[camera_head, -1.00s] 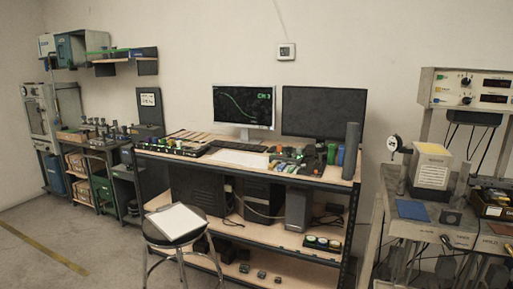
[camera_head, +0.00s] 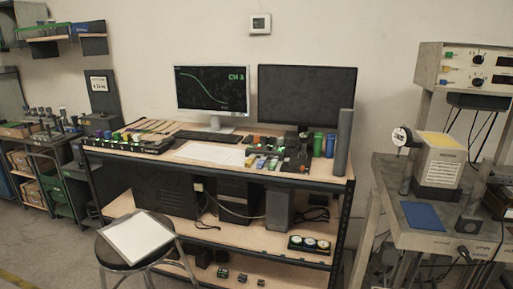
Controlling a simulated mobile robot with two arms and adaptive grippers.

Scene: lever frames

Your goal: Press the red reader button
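Neither of my grippers is in view. I cannot make out a red reader button for certain at this distance. A small reddish spot (camera_head: 303,169) shows among the items at the right part of the workbench top (camera_head: 225,171), too small to identify. Close to it are a dark device (camera_head: 299,151) and several small coloured pieces (camera_head: 262,162). A green cylinder (camera_head: 318,144) and a blue cylinder (camera_head: 330,146) stand to its right.
A stool (camera_head: 137,241) with a white pad stands before the bench's left half. Two monitors (camera_head: 211,89) (camera_head: 305,94) stand at the back. A grey side table (camera_head: 395,200) with instruments is at the right. Floor shows at lower left.

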